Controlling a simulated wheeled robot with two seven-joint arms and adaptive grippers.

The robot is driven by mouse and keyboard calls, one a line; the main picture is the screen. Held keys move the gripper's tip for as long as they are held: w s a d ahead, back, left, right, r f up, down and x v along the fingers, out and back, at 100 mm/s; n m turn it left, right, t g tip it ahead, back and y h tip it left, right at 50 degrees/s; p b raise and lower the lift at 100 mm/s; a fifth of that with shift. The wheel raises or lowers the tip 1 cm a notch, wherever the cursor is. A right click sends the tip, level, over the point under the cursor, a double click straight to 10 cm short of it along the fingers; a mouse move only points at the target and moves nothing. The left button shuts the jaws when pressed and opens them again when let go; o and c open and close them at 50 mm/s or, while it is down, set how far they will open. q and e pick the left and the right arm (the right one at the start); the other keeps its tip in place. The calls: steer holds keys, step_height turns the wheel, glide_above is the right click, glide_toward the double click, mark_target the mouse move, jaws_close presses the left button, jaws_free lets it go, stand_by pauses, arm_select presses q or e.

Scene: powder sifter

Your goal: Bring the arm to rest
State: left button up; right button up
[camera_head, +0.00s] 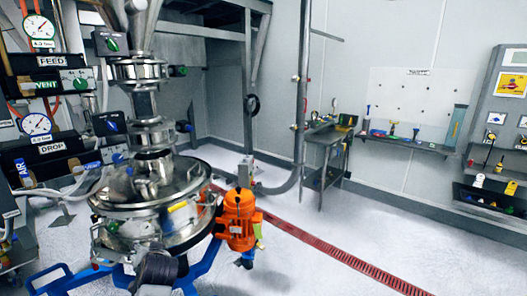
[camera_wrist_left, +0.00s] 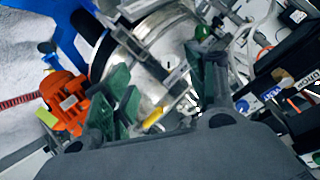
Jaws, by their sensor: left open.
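My left gripper (camera_wrist_left: 158,92) shows in the left wrist view, its green-padded fingers spread wide apart with nothing held between them. Behind the fingers is the shiny round metal powder sifter (camera_wrist_left: 150,45), seen tilted. I cannot tell how far the fingers are from it. In the head view the sifter (camera_head: 145,205) stands at the left, with a stacked metal inlet column (camera_head: 147,105) above it. I cannot make out either gripper in the head view. My right gripper is in neither view.
An orange motor (camera_head: 238,220) sits at the sifter's right, above a blue frame (camera_head: 205,262). Gauge and valve panels (camera_head: 60,85) crowd the far left. A small metal table (camera_head: 327,150) and a wall shelf (camera_head: 408,142) stand farther back. The floor around the red drain grate (camera_head: 340,254) is clear.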

arm_select(q)
steer(key=s+d+f+m+g+h, duration=0.1)
steer(key=s+d+f+g+h, duration=0.15)
steer(key=s+d+f, duration=0.45)
steer(key=s+d+f+m+g+h, duration=0.1)
steer(key=s+d+f+h, duration=0.2)
steer(key=s, duration=0.8)
steer(key=s+d+f+m+g+h, duration=0.1)
steer(key=s+d+f+g+h, duration=0.15)
steer(key=s+d+f, duration=0.45)
steer(key=s+a+f+g, duration=0.1)
steer(key=s+f, duration=0.1)
steer(key=f, duration=1.4)
steer(key=s+a+f, duration=0.2)
steer(key=s+f, duration=0.1)
steer(key=f, duration=1.2)
steer(key=s+a+f, duration=0.1)
steer(key=s+f, duration=0.9)
steer(key=s, duration=0.1)
steer(key=s+a+f+g, duration=0.1)
steer(key=s+a+f, duration=0.1)
steer(key=s+f, duration=0.8)
steer(key=shift+s+a, duration=0.3)
steer(key=shift+s, duration=0.05)
